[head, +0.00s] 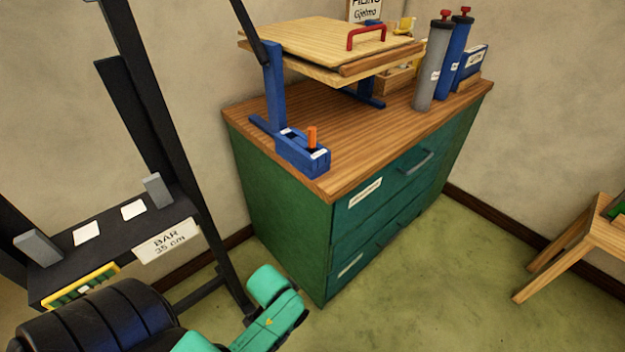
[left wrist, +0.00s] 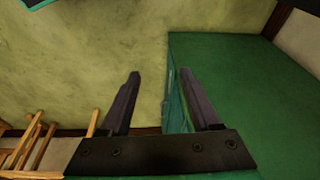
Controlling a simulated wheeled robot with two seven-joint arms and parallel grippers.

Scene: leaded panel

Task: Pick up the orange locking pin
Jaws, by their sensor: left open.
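The orange locking pin (head: 311,138) stands upright in a blue block (head: 304,157) with white labels, on the wooden top of the green cabinet, near its left front corner. Its lower part is hidden in the block. My left gripper (left wrist: 158,78) is open and empty in the left wrist view, its two dark fingers apart over the floor and the cabinet's green side. The pin does not show in that view. The head view shows a teal and black arm link of mine at the bottom, but no gripper. My right gripper is in neither view.
The green cabinet (head: 285,210) has a wooden top (head: 370,130). A blue stand (head: 275,85) holds a wooden press with a red handle (head: 366,33). Grey (head: 433,65) and blue cylinders stand at right. A black rack (head: 110,225) stands left; a wooden stool (head: 590,240) stands right.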

